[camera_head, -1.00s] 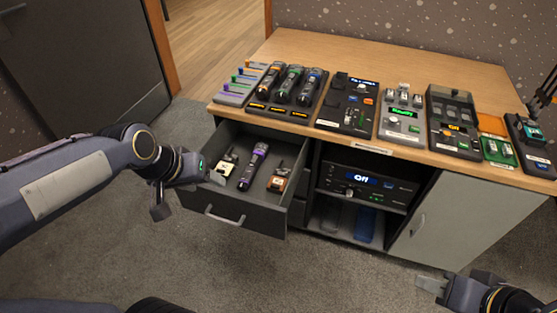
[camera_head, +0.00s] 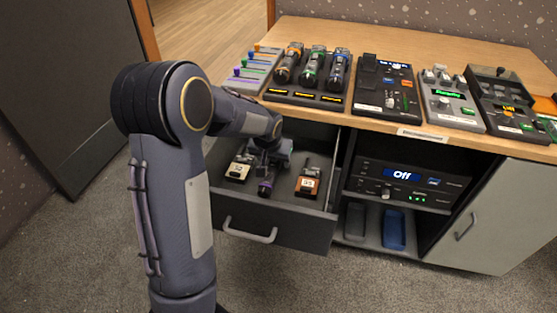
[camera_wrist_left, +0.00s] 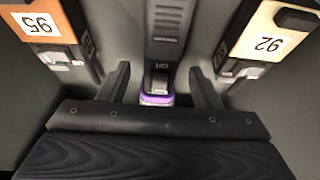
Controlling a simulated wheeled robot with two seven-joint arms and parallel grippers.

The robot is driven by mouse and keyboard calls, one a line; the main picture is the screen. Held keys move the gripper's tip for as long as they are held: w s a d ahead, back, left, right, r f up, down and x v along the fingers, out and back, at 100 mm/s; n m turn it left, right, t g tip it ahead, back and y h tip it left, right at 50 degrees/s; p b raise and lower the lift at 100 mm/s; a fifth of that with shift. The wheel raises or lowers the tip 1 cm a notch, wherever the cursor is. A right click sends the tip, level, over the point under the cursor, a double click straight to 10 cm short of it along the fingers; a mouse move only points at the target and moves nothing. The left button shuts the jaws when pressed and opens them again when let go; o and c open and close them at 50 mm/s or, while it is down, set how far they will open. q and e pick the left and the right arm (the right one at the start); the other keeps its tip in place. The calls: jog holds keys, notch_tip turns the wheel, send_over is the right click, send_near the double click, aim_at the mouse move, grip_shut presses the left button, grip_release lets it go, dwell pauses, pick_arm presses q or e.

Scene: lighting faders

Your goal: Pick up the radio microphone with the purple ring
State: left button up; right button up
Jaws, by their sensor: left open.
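The radio microphone with the purple ring lies in the open drawer (camera_head: 232,207). In the head view only its purple end (camera_head: 266,187) shows below my left gripper (camera_head: 268,161); the gripper and arm hide the rest. In the left wrist view, the dark microphone body (camera_wrist_left: 167,30) runs up the middle, with an "Off" label and the purple ring (camera_wrist_left: 157,100) near the gripper base. My left gripper (camera_wrist_left: 159,76) is open, one finger on each side of the microphone, with visible gaps. My right gripper is not in view.
A cream pack marked 92 (camera_head: 239,169) and an orange pack marked 95 (camera_head: 308,184) flank the microphone; in the left wrist view they sit right (camera_wrist_left: 270,40) and left (camera_wrist_left: 42,25). Three handheld microphones stand in a charger (camera_head: 306,97) on the desk above. The drawer handle (camera_head: 250,232) is in front.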

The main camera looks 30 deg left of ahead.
pick_arm(q)
jog(key=shift+x, duration=1.15)
grip_shut()
jog(key=shift+r, duration=0.15)
